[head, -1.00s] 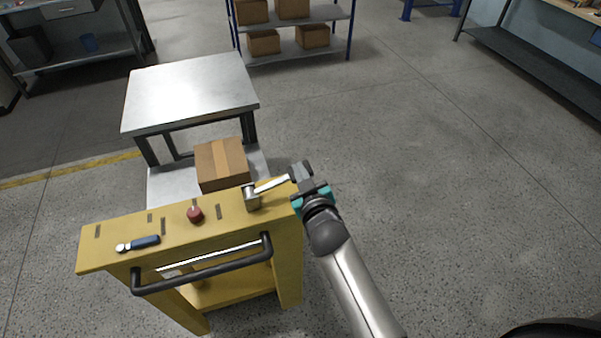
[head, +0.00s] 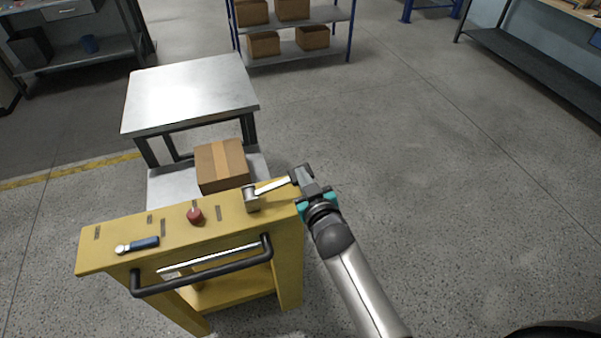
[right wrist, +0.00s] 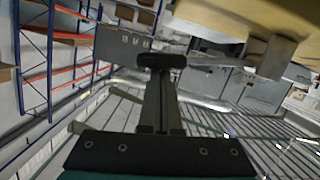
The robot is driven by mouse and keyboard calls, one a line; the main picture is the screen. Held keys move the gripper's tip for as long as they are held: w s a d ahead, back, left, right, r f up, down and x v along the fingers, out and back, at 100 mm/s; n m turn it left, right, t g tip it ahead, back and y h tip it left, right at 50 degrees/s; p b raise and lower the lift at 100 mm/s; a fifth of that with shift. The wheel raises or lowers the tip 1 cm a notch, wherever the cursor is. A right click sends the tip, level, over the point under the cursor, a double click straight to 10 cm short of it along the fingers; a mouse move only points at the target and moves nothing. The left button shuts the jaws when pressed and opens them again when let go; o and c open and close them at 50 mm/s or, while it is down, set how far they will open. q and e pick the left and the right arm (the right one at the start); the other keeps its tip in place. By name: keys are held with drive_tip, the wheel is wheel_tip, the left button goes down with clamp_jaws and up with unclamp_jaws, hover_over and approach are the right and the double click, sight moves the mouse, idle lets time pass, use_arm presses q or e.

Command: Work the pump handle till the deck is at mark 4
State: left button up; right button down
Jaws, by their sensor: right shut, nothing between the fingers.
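The pump handle, a silver lever (head: 274,186), runs from a metal pivot (head: 252,199) on the yellow cart's top out past its right end. Its dark end (right wrist: 162,60) shows in the right wrist view. My right gripper (head: 307,183) is at that end, with its fingers (right wrist: 160,103) shut and empty. The fingertips are close to the dark end; I cannot tell whether they touch. A pale low deck (head: 172,187) behind the cart bears a cardboard box (head: 221,165). I cannot read which mark the deck is at. My left gripper is not in view.
The yellow cart (head: 108,250) has a black push bar (head: 205,274), a red knob (head: 194,215) and a blue-handled tool (head: 143,244) on top. A steel-topped table (head: 188,92) stands behind. The floor to the right is clear.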

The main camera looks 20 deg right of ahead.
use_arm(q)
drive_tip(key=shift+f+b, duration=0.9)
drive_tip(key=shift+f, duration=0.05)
use_arm(e)
drive_tip(key=shift+d+f+m+y, duration=0.2)
drive_tip(key=shift+f+m, duration=0.25)
drive_tip(key=shift+f, duration=0.5)
drive_tip(key=shift+d+f+m+y, duration=0.15)
drive_tip(key=shift+d+f+m, duration=0.2)
drive_tip(key=shift+f, duration=0.65)
drive_tip(key=shift+d+f+m+y, duration=0.15)
drive_tip(key=shift+f+m, duration=0.35)
drive_tip(key=shift+f, duration=0.45)
drive_tip(key=shift+s+a, duration=0.1)
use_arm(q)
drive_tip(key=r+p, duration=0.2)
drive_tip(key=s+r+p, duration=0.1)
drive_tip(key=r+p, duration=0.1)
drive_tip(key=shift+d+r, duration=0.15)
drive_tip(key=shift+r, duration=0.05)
use_arm(e)
drive_tip(key=s+d+r, duration=0.1)
drive_tip(key=s+r, duration=0.5)
drive_tip(key=s, duration=0.3)
drive_tip(key=shift+s+d+r, duration=0.25)
drive_tip(key=shift+r, duration=0.1)
